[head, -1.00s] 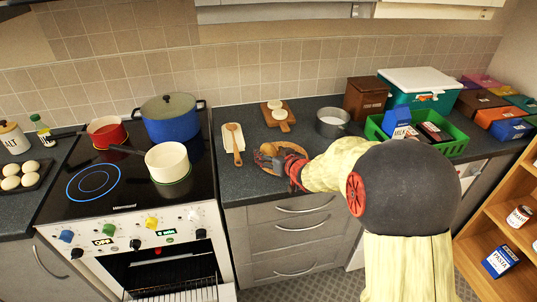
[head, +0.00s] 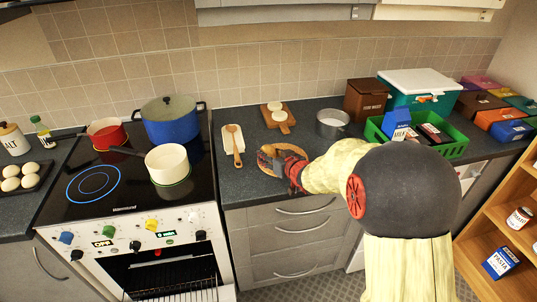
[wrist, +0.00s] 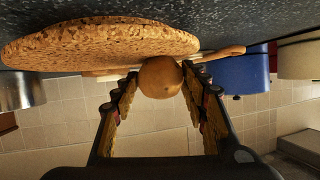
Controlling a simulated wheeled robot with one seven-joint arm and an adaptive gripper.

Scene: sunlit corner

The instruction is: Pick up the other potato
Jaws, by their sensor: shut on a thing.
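The potato (wrist: 160,78) is brown and roundish, and sits between my two fingertips in the wrist view. My gripper (wrist: 160,72) is shut on it. The round cork mat (wrist: 90,45) is beside the potato in the wrist view, which looks upside down. In the head view my gripper (head: 278,157) is over the cork mat (head: 268,172) on the counter. There the potato is mostly or wholly hidden by the fingers. I cannot tell whether it touches the mat.
A white board with a wooden spoon (head: 235,145) lies to the left, by the stove. Behind are a small board (head: 284,124) with pale round slices and a grey pot (head: 333,122). A green crate (head: 452,150) stands to the right. A white saucepan (head: 167,164) stands on the stove.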

